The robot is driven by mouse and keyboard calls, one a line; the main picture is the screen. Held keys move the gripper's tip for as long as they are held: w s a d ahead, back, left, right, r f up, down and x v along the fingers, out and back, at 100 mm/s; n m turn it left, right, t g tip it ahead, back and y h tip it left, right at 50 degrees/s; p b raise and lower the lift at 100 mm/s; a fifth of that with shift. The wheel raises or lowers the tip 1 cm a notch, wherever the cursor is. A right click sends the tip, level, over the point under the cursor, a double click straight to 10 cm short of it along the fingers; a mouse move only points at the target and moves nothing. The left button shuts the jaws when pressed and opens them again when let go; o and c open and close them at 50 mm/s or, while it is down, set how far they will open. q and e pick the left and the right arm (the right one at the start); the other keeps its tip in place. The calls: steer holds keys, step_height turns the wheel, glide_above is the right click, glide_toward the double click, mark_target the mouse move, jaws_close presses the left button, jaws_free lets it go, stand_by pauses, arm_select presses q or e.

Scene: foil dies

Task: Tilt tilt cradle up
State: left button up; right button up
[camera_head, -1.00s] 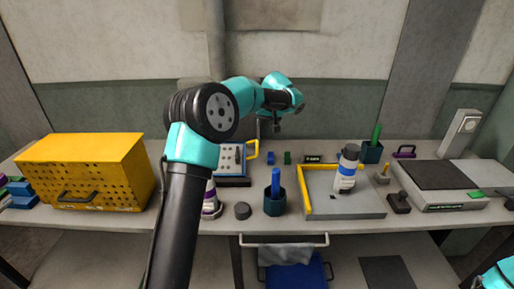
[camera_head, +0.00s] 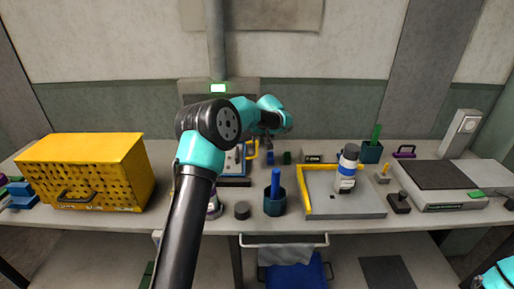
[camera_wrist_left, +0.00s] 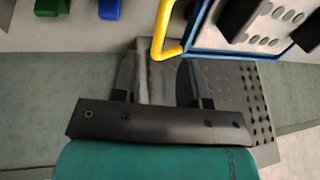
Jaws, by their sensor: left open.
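The tilt cradle, which I take to be the blue-edged panel with holes (camera_head: 231,167) on a dark base, stands left of centre in the head view, partly hidden by my left arm. Its yellow handle (camera_head: 253,148) is on its right side. In the left wrist view the cradle's panel (camera_wrist_left: 265,24) is at the top right, with the yellow handle (camera_wrist_left: 161,38) beside it. My left gripper (camera_head: 268,141) is near the handle; in the left wrist view its fingers (camera_wrist_left: 157,78) are apart and empty, with the handle's end just beyond them. My right gripper is out of view.
A yellow perforated box (camera_head: 85,172) stands at left.

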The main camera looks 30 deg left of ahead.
mark_target(257, 147)
arm_select(q)
steer(key=x, duration=0.7)
steer(key=shift+c, duration=0.2)
jaws_close()
